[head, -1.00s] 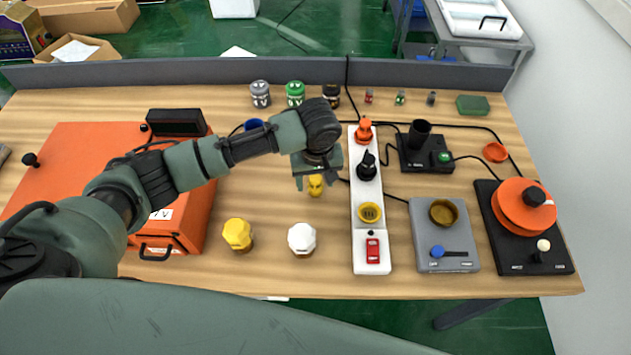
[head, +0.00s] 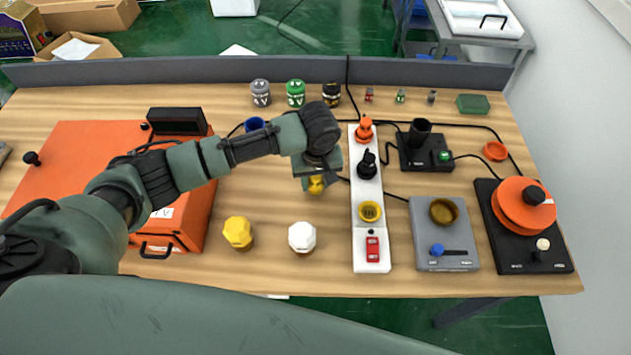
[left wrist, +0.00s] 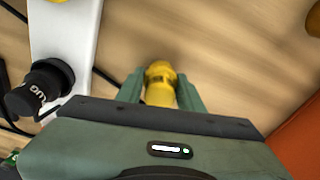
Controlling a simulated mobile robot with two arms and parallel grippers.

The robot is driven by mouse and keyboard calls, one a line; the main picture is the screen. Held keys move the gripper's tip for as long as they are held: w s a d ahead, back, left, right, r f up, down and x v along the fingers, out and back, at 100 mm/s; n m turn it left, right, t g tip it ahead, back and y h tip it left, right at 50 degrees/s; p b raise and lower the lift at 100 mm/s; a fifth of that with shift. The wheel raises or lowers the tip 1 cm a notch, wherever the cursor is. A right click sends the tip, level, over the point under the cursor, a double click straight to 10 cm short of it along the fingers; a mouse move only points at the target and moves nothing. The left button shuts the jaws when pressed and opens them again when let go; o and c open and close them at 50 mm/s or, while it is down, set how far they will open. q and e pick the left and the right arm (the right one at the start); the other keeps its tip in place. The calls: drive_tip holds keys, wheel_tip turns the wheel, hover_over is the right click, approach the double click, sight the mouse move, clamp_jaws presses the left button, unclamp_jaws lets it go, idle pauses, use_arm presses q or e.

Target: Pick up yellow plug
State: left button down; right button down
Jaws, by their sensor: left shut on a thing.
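The yellow plug (head: 316,186) is at the middle of the table, left of the white power strip (head: 371,254). My left gripper (head: 318,182) is over it, and the hand hides part of the plug in the head view. In the left wrist view the yellow plug (left wrist: 160,84) sits between the two green fingers of my left gripper (left wrist: 160,92), which are shut on it. Whether the plug touches the table is hard to tell. My right gripper is not in view.
The strip holds an orange plug (head: 364,130) and a black plug (head: 367,165), with an open yellow socket (head: 370,211). A yellow-capped bottle (head: 238,233) and a white-capped bottle (head: 302,237) stand nearer. An orange case (head: 180,225) lies left.

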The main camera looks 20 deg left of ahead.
use_arm(q)
wheel_tip(320, 180, up, 20)
drive_tip(key=b, duration=0.1)
drive_tip(key=shift+f, duration=0.2)
drive_tip(key=c, duration=1.6)
unclamp_jaws()
clamp_jaws()
